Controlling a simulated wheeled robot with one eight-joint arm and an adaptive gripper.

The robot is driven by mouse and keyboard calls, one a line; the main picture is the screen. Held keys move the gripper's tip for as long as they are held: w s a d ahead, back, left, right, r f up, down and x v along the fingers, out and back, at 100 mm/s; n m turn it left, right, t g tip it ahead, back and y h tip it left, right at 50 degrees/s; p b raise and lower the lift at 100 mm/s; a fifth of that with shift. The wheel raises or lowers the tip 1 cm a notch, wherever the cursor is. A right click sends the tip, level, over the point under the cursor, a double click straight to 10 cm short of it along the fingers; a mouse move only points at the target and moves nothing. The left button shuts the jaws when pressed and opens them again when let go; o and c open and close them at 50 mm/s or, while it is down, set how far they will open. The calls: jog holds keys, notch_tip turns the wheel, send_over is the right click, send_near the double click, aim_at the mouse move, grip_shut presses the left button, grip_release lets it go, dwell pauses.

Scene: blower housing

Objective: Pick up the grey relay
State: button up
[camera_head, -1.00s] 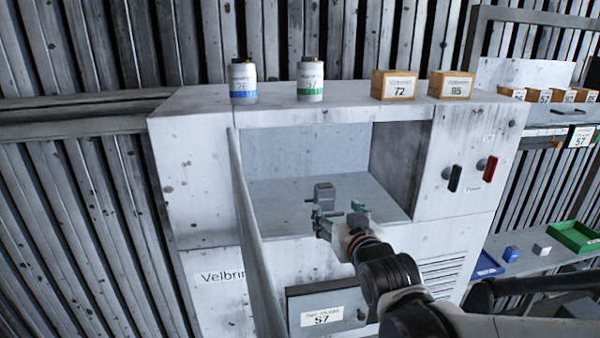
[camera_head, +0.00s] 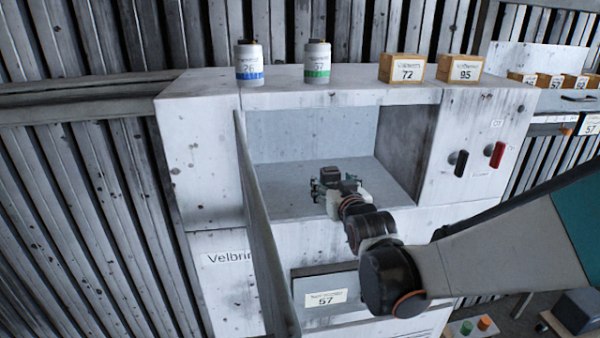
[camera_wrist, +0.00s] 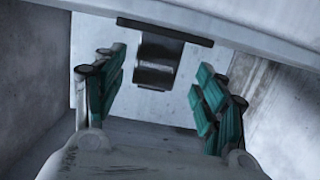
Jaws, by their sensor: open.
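The grey relay (camera_head: 328,175), a small dark grey block, stands on the floor of the open compartment in the white housing (camera_head: 205,150). My gripper (camera_head: 335,189) reaches into the compartment from the front, right at the relay, its lower part hidden by the fingers. In the wrist view, the relay (camera_wrist: 155,62) shows as a dark block with a wider dark bar at one end. It lies ahead, between the two green-padded fingers of my open gripper (camera_wrist: 161,82). Gaps show on both sides, wider on the right. I cannot tell how deep it sits between them.
The open door (camera_head: 262,225) stands edge-on left of the compartment; the compartment's side wall (camera_head: 405,150) is on the right. Two canisters (camera_head: 249,65) (camera_head: 317,63) and two boxes (camera_head: 402,68) (camera_head: 459,68) stand on top. Black (camera_head: 461,163) and red (camera_head: 497,154) handles stick out at right.

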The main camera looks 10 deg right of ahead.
aim_at(332, 181)
jog(key=shift+w+d+f+p, duration=0.1)
jog(key=shift+w+f+p, duration=0.15)
jog(key=shift+w, duration=0.95)
jog(key=shift+w+d+f+p, duration=0.1)
jog(key=shift+w+f, duration=0.2)
jog(key=shift+w, duration=0.85)
jog(key=c, duration=1.2)
